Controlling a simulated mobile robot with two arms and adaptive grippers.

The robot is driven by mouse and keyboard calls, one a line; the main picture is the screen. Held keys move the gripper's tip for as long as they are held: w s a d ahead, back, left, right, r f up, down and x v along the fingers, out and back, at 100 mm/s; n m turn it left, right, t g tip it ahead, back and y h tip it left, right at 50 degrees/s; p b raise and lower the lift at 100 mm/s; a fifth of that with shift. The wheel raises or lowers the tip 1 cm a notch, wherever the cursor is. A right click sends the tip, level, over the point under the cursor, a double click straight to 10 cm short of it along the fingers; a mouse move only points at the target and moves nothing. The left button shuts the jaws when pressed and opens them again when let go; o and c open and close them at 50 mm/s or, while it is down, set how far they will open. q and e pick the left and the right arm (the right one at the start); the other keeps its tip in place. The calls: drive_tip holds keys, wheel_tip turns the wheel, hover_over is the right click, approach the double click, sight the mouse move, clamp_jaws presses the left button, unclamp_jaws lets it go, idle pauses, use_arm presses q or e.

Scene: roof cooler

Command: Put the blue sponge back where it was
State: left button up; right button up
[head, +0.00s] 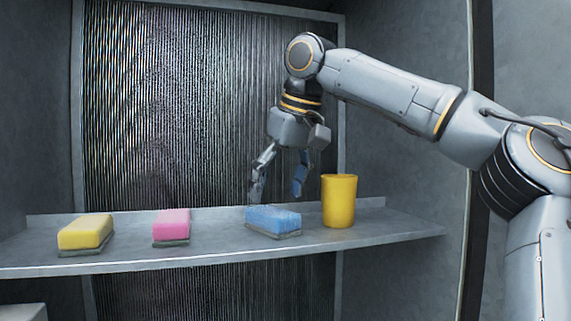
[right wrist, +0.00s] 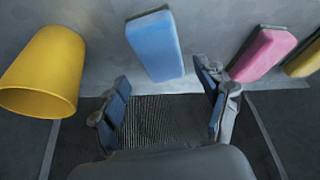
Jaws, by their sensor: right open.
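The blue sponge (head: 273,220) lies on the grey shelf (head: 210,249), between the pink sponge and the yellow cup. It also shows in the right wrist view (right wrist: 155,45), beyond the fingertips. My right gripper (head: 280,192) is open and empty, pointing down just above and behind the blue sponge in the head view. In the right wrist view my right gripper (right wrist: 165,92) has its two fingers spread wide, with nothing between them. My left gripper is not in view.
A yellow cup (head: 339,201) stands right of the blue sponge. A pink sponge (head: 172,225) and a yellow sponge (head: 86,234) lie to the left. A ribbed panel (head: 180,110) stands behind the shelf. Bare shelf shows between the sponges.

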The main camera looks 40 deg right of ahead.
drive_tip(key=v, duration=0.6)
drive_tip(key=shift+s+r, duration=0.2)
drive_tip(key=shift+r, duration=0.1)
drive_tip(key=shift+a+f, duration=0.1)
